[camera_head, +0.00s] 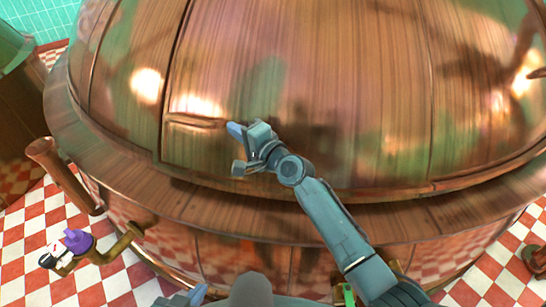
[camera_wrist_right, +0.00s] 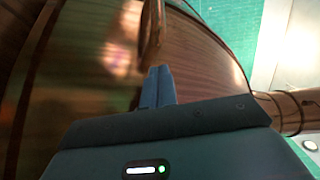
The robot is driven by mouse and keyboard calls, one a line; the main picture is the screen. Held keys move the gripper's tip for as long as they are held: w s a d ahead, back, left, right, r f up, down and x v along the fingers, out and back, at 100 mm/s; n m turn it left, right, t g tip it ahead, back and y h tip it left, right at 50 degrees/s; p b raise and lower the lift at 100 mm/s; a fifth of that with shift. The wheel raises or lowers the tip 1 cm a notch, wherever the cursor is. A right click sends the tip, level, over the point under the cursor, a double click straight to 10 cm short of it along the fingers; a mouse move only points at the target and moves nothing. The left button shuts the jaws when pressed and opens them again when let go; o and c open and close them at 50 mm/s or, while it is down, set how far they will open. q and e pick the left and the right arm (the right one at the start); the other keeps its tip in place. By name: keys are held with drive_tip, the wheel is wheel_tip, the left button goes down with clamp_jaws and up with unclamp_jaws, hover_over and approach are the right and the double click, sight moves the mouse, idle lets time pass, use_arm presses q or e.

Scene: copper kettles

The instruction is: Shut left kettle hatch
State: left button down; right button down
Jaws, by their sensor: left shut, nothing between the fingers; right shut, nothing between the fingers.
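The big copper kettle (camera_head: 330,60) fills most of the head view. Its hatch (camera_head: 230,70) is a curved panel on the dome front, with a seam along its left side. It looks close to flush with the dome; I see no clear gap. The hatch's bar handle (camera_head: 195,121) lies near its lower left. My right gripper (camera_head: 236,130) is shut and empty, its tips by the handle's right end. In the wrist view its shut fingers (camera_wrist_right: 158,87) point along the handle (camera_wrist_right: 153,35); contact is unclear. My left gripper (camera_head: 190,296) is shut and empty, low at the bottom edge.
A wide copper rim (camera_head: 120,160) runs around the kettle below the dome. A copper pipe (camera_head: 62,174) and a brass pipe with a purple-topped valve (camera_head: 77,241) stand out at the lower left. The red-and-white checked floor (camera_head: 30,220) is open there.

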drive_tip(key=s+a+f+v, duration=0.1)
drive_tip(key=v, duration=1)
drive_tip(key=s+d+f+n+g+h, duration=0.1)
drive_tip(key=s+d+f+n+h, duration=0.3)
drive_tip(key=s+f, duration=0.5)
drive_tip(key=s+d+f+n+g+h, duration=0.1)
drive_tip(key=s+d+f+n+h, duration=0.3)
drive_tip(key=s+d+f+n, duration=0.4)
drive_tip(key=s+d+f, duration=0.1)
drive_tip(key=s, duration=0.3)
drive_tip(key=shift+s+d+g+p, duration=0.2)
drive_tip(key=shift+d+g+p, duration=0.15)
drive_tip(key=shift+g+p, duration=0.05)
